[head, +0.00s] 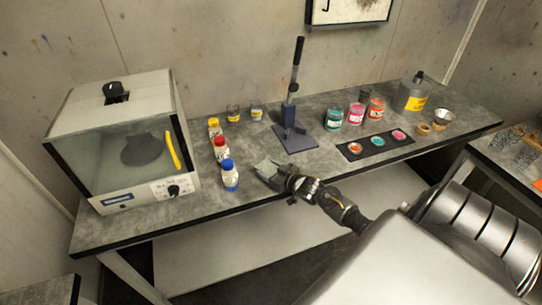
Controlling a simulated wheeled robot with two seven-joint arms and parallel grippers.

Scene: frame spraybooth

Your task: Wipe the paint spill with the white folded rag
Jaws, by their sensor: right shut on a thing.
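My right gripper (286,179) reaches in from the lower right to the front edge of the worktable (188,215). It is shut on the folded rag (267,169), which looks pale grey here. The rag is at the tabletop near the front edge, right of the blue-capped bottle (230,176). I cannot tell whether it touches the surface. No paint spill can be made out; the rag and gripper hide part of the table there. My left gripper is not in view.
A glass-fronted oven-like box (150,150) fills the table's left end. A lever press (290,125) stands behind the rag. To the right are a black palette (376,145), several paint jars (334,119) and a grey can (412,94). Yellow-capped (214,127) and red-capped (221,148) bottles stand left.

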